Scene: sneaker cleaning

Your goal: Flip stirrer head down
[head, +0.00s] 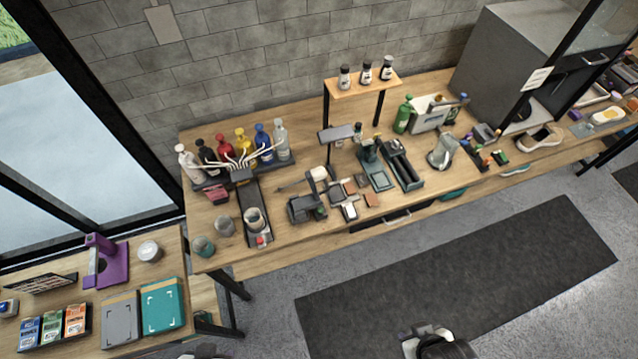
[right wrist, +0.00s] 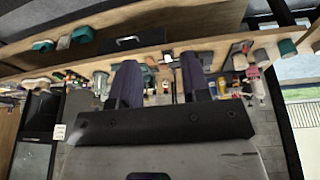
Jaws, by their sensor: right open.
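The stirrer (head: 319,173) stands near the middle of the long wooden bench in the head view. Its pale head looks tipped up, with a thin rod pointing left, above a dark base (head: 304,208). My right gripper (head: 428,333) is at the bottom edge of the head view, over the floor and well away from the stirrer. In the right wrist view, its two dark fingers (right wrist: 160,78) stand apart with nothing between them. Only a small part of what looks like my left gripper (head: 205,352) shows at the bottom edge. I cannot make out the stirrer in the right wrist view.
A cup (head: 254,219) stands on a dark strip left of the stirrer. Pump bottles (head: 241,143) stand behind it. Small blocks (head: 371,200) and a dark green tray (head: 403,168) lie to its right. Floor with a dark mat (head: 470,285) is clear before the bench.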

